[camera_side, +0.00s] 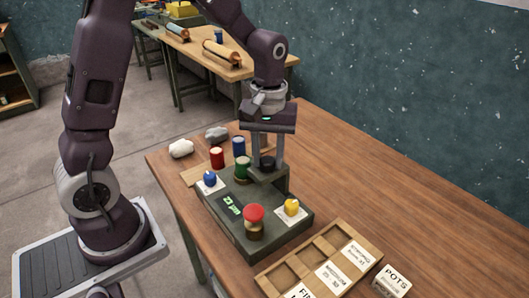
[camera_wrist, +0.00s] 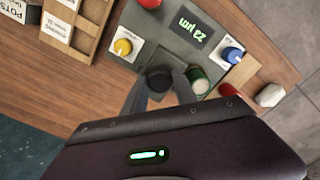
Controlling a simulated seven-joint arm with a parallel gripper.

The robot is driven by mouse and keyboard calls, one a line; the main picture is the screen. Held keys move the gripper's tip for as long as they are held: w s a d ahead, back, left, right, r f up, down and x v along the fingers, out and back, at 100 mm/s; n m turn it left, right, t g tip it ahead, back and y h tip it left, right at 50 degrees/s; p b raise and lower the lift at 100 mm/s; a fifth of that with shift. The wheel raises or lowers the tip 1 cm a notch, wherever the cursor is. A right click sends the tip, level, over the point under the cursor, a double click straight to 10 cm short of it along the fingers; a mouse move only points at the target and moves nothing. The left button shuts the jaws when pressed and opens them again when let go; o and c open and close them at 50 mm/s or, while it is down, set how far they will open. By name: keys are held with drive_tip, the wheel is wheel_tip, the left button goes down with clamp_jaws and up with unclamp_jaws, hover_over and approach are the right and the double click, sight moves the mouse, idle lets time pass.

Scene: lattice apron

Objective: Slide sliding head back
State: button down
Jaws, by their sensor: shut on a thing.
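A dark green machine (camera_side: 262,215) stands on the wooden table, with a display, two knobs on white plates and a red round-topped part (camera_side: 253,213). At its back is a raised block with a black round knob (camera_side: 266,162), apparently the sliding head; the knob also shows in the wrist view (camera_wrist: 159,76). My gripper (camera_side: 266,166) points down from above, its two fingers on either side of the black knob and shut on it. In the wrist view my gripper (camera_wrist: 160,82) has the knob between its fingertips. The lower contact is partly hidden.
A green spool (camera_side: 243,168) stands close beside my gripper; blue (camera_side: 238,146) and red (camera_side: 217,157) spools stand beyond it. Pale (camera_side: 181,148) and grey (camera_side: 216,134) lumps lie near the table edge. A compartmented wooden tray (camera_side: 318,262) is in front. The table's right side is clear.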

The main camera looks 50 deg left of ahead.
drive_tip(key=c, duration=1.1)
unclamp_jaws()
drive_tip(key=shift+d, duration=0.35)
drive_tip(key=shift+o, duration=0.7)
drive_tip(key=shift+a, duration=0.15)
drive_tip(key=shift+r, duration=0.15)
wheel_tip(320, 180, up, 6)
drive_tip(key=shift+f, duration=0.1)
drive_tip(key=shift+r, duration=0.55)
